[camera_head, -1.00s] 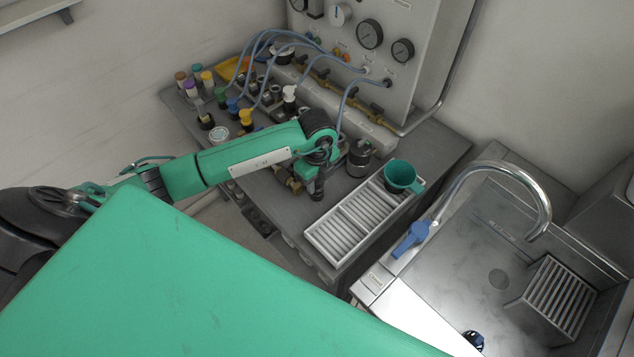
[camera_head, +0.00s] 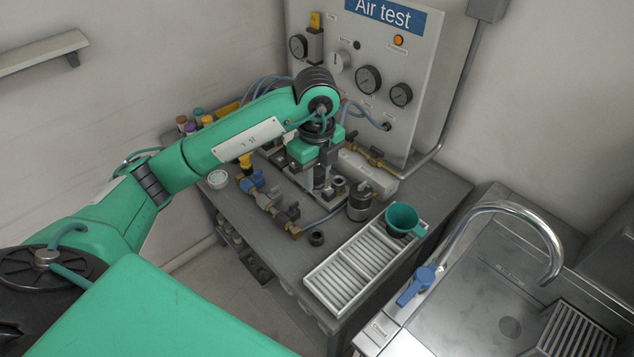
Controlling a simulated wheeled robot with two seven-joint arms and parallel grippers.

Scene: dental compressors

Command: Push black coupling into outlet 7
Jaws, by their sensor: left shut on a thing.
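My left gripper (camera_head: 324,188) comes in from the left and points down over the bench, in front of the grey panel. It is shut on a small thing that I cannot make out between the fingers. I cannot tell the black coupling apart here. Blue hoses (camera_head: 268,84) run behind my arm, and one hose ends at a dark fitting (camera_head: 387,126) low on the panel. Outlet numbers are too small to read, and my arm hides part of the outlet row. My right gripper is not in view.
A brass valve assembly (camera_head: 268,203) and a dark canister (camera_head: 360,201) stand near the gripper. A white slatted tray (camera_head: 352,271) with a green cup (camera_head: 402,219) lies to the right, beside the sink (camera_head: 480,270). A small black ring (camera_head: 317,238) lies on the bench.

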